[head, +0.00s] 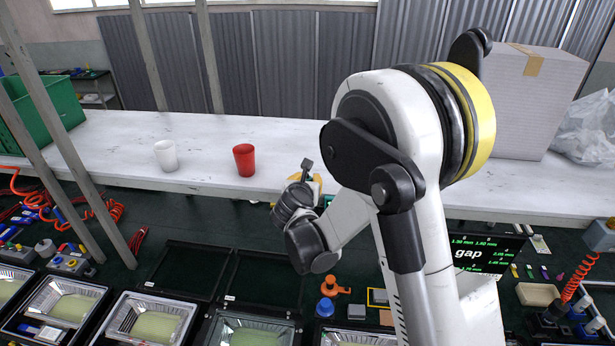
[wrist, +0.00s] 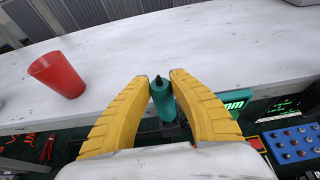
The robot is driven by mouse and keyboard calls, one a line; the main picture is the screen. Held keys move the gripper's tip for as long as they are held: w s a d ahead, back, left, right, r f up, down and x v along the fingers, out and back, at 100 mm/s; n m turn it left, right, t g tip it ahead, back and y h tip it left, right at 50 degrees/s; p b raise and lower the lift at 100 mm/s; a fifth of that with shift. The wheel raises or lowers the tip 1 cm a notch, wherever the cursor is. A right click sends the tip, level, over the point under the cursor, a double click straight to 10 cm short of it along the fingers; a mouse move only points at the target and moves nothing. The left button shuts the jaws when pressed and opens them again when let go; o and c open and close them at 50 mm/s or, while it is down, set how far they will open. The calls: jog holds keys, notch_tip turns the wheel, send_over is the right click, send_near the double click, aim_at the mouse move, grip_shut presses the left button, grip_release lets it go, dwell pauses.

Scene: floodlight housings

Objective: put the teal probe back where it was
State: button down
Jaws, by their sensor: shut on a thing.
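In the head view my gripper (head: 309,184) is at the table's front edge, mostly hidden behind my own arm, and the probe cannot be made out surely there. A teal-framed display with green "mm" digits (wrist: 235,98) lies just right of the fingers in the wrist view.
A red cup (head: 244,160) and a white cup (head: 166,155) stand on the white table (head: 110,140). A large carton (head: 525,105) is at its right end. Floodlight housings (head: 145,318) line the near bench. A black "gap" screen (head: 470,253) stands at right. The table's middle is clear.

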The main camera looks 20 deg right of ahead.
jog(key=shift+f+b, duration=0.5)
jog(key=shift+b, duration=0.1)
dwell(0.3)
jog(key=c, duration=1.2)
grip_release()
jog(key=shift+s, duration=0.15)
